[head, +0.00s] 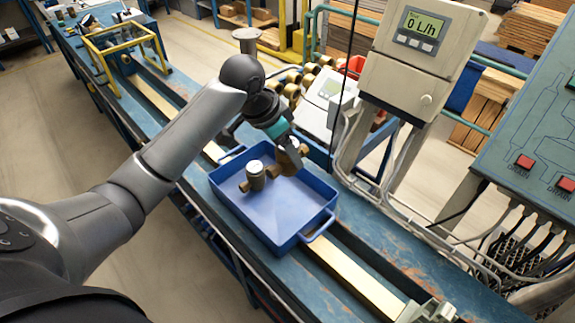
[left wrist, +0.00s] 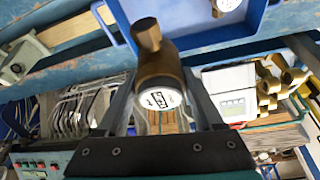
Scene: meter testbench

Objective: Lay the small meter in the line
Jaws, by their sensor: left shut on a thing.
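My left gripper (head: 287,143) is shut on a brass meter (head: 292,160) at the far side of the blue tray (head: 262,231). In the left wrist view the held meter (left wrist: 155,62) sits between both fingers, its white round dial facing the camera and a brass pipe end pointing away. I cannot tell whether it touches the tray. A second brass meter (head: 256,182) with a pale cap stands in the tray; its dial shows at the top of the left wrist view (left wrist: 228,4). I cannot tell which one is smaller. My right gripper is not in view.
The tray sits on a blue bench with a pale rail (head: 345,276). A metal clamp fitting (head: 430,311) is at the near end. A display (head: 424,27) reads 0 L/h. Brass fittings (head: 293,91) and a white device (head: 330,100) stand behind the tray.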

